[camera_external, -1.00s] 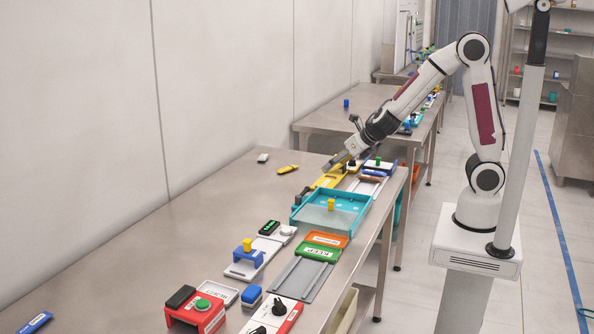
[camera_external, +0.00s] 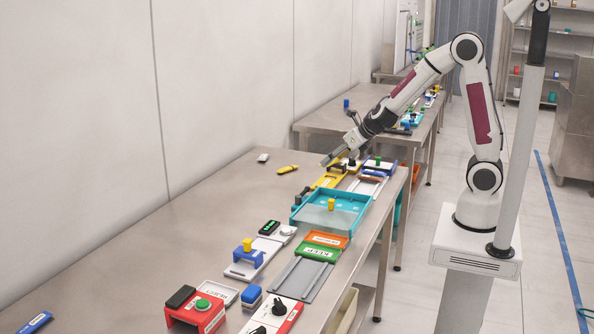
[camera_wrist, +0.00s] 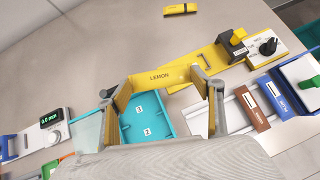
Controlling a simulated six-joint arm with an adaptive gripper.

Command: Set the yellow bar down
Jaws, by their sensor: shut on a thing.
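The yellow bar (camera_wrist: 172,75), marked LEMON, is between the fingers of my gripper (camera_wrist: 156,84) in the wrist view. The gripper is shut on the bar, which spans from one finger to the other. In the external view my gripper (camera_external: 330,160) is over the far part of the table, near a yellow base plate. The held bar is too small to make out clearly there. In the wrist view, the bar appears above and in front of the turquoise tray (camera_wrist: 145,128); whether it touches anything below cannot be told.
A yellow fixture (camera_wrist: 205,66) with a black knob stands beyond the gripper to the right. Brown and blue labelled pieces (camera_wrist: 251,110) lie at right. Another small yellow object (camera_external: 288,169) lies on the table (camera_external: 215,215). Bare steel surrounds it.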

